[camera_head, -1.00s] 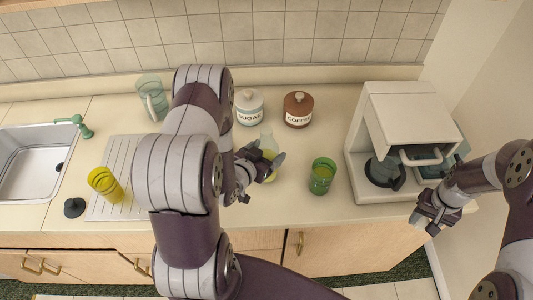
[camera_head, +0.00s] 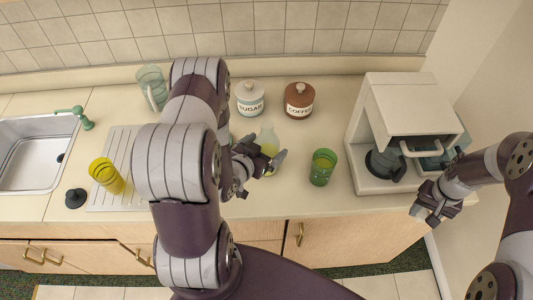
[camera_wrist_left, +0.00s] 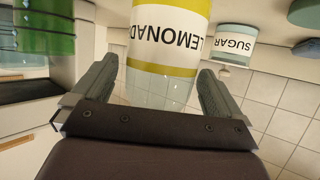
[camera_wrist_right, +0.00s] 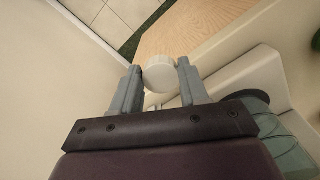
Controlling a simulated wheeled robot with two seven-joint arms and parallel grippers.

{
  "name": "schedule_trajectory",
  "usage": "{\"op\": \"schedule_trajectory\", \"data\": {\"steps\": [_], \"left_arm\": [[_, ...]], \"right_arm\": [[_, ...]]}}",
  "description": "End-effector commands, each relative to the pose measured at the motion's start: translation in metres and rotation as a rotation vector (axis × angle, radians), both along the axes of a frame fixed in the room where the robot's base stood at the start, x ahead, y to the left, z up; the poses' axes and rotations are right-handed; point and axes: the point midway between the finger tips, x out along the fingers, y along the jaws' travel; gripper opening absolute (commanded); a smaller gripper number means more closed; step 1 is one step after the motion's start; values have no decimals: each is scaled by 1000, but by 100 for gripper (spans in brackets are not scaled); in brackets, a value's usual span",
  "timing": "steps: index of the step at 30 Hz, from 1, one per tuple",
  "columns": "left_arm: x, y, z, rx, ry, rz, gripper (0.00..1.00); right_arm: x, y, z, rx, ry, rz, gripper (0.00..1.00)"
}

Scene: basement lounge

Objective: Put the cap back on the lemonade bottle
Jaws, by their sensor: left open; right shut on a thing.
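The lemonade bottle (camera_head: 268,140) stands on the counter, partly hidden behind my left gripper (camera_head: 262,163). In the left wrist view the bottle's labelled body (camera_wrist_left: 165,40) lies between the fingers of my left gripper (camera_wrist_left: 158,88), which are open with gaps at the sides. The bottle's top is out of that view. In the right wrist view the white cap (camera_wrist_right: 160,74) is held between the fingertips of my right gripper (camera_wrist_right: 157,80). My right gripper (camera_head: 430,212) is at the counter's front edge, below the coffee maker; the cap is too small to make out there.
A green glass (camera_head: 322,167) stands right of the bottle. Sugar (camera_head: 250,104) and coffee (camera_head: 298,106) jars are behind it. The coffee maker (camera_head: 378,110) stands at the right. A yellow cup (camera_head: 105,175), a pitcher (camera_head: 152,88) and the sink (camera_head: 35,150) are at the left.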

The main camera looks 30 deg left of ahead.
Motion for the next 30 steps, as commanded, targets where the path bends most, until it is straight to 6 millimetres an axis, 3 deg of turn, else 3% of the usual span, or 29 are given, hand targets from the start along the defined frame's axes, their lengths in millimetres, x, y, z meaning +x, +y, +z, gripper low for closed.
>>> {"op": "schedule_trajectory", "data": {"steps": [9,15,30], "left_arm": [[-67,6,26,-1,-1,8,100],[-92,7,37,-2,-1,6,100],[-97,6,40,3,7,-2,100]], "right_arm": [[0,0,-11,0,0,0,16],[0,0,-12,0,0,0,16],[0,0,-12,0,0,0,16]]}}
